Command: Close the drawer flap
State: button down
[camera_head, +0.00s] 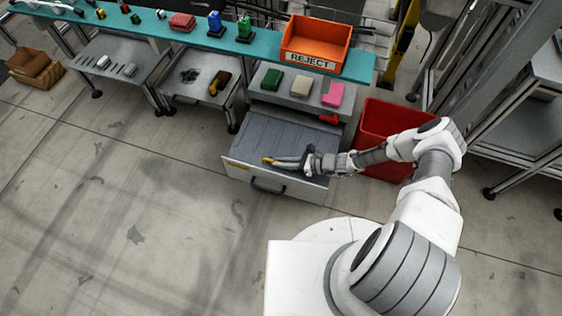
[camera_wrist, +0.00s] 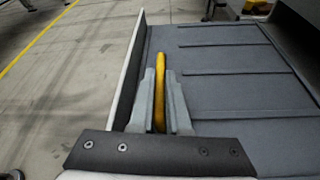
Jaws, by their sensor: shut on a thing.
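The grey drawer (camera_head: 290,130) stands pulled open below the shelf, with its pale front panel (camera_head: 240,174) and dark handle (camera_head: 267,187) facing the floor. Its ribbed grey inside shows in the wrist view (camera_wrist: 230,75), with the front panel (camera_wrist: 127,70) upright on the left. My gripper (camera_head: 275,161) is over the drawer, close behind the front panel. In the wrist view my gripper (camera_wrist: 160,100) is shut on a slim yellow object (camera_wrist: 160,85). Whether this object touches the drawer floor I cannot tell.
A red bin (camera_head: 377,121) stands right of the drawer, partly behind my arm. Above the drawer, a shelf holds green (camera_head: 272,79), beige (camera_head: 302,86) and pink (camera_head: 333,94) blocks. An orange REJECT bin (camera_head: 315,40) sits on the teal bench. The floor before the drawer is clear.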

jog(key=shift+s+f, duration=0.1)
jog(key=shift+f, duration=0.15)
jog(key=c, duration=1.2)
grip_release()
jog(key=o, duration=0.3)
jog(key=shift+r, duration=0.15)
jog(key=shift+d+r, duration=0.15)
jog(key=shift+d, duration=0.15)
jog(key=p+v, duration=0.4)
jog(key=v, duration=1.2)
jog(key=shift+s+d+r, duration=0.1)
jog(key=shift+d, duration=0.2)
